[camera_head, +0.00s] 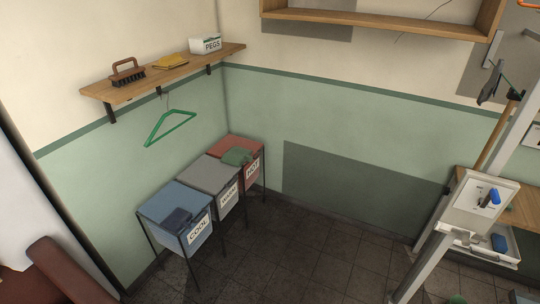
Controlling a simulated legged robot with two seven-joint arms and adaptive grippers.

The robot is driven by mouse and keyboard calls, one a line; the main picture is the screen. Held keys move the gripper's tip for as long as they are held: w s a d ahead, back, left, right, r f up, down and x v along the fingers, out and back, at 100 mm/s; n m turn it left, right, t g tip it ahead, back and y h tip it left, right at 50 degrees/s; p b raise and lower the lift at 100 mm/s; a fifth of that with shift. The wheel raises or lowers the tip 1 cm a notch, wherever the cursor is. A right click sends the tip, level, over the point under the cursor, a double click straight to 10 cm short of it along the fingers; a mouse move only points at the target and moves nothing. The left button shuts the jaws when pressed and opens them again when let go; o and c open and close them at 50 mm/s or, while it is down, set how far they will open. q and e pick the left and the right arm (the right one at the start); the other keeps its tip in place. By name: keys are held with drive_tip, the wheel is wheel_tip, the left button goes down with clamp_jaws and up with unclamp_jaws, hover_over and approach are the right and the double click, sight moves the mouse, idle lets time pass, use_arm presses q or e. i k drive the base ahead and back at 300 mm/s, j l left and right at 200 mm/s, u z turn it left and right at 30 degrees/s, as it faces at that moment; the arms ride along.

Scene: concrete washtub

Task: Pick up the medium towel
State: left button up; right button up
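No thing in view is marked as the medium towel. I cannot tell whether either cloth is the medium towel. Neither of my grippers can be made out in this view.
A green hanger (168,129) hangs below. A grey post (426,262) and white unit (478,200) stand right. The middle floor (305,265) is clear.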

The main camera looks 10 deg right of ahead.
sight(236, 156)
drive_tip(key=i+l, duration=0.3)
drive_tip(key=i, duration=0.2)
drive_tip(key=i+l+z, duration=0.1)
drive_tip(key=i+l, duration=0.2)
drive_tip(key=i, duration=0.25)
